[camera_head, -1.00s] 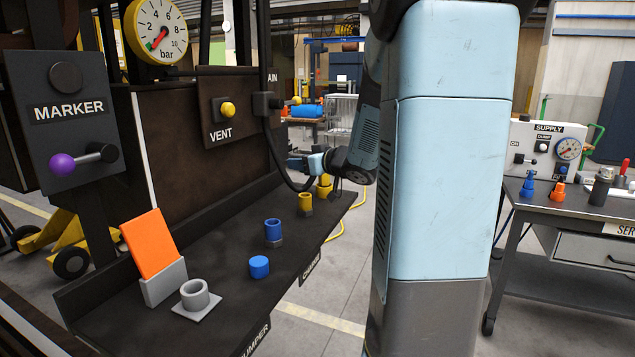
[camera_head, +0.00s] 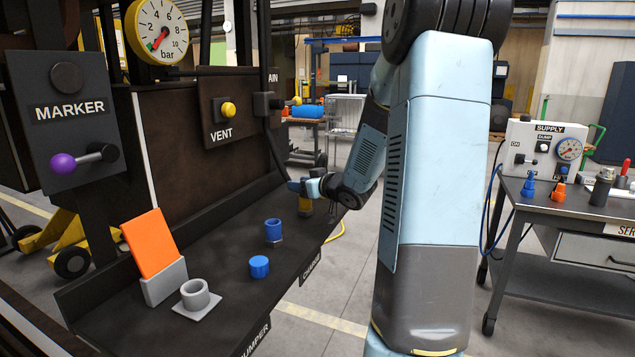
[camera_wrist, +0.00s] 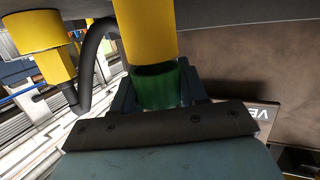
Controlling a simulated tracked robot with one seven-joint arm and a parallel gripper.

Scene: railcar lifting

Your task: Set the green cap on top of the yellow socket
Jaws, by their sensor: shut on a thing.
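The green cap (camera_wrist: 162,88) is between the fingers of my gripper (camera_wrist: 160,90) in the wrist view, and my gripper is shut on it. A yellow socket (camera_wrist: 147,30) meets the cap end to end in that view, roughly in line with it. I cannot tell whether the two touch or a small gap is left. In the head view my gripper (camera_head: 301,187) is low over the far end of the dark shelf, right above a yellow socket (camera_head: 305,206). The green cap is hidden there.
Another yellow fitting (camera_wrist: 45,45) and a dark hose (camera_wrist: 92,65) are close beside my gripper. Blue pieces (camera_head: 273,230) (camera_head: 259,266), a grey ring (camera_head: 195,294) and an orange plate (camera_head: 150,244) in a holder are nearer on the shelf (camera_head: 225,312).

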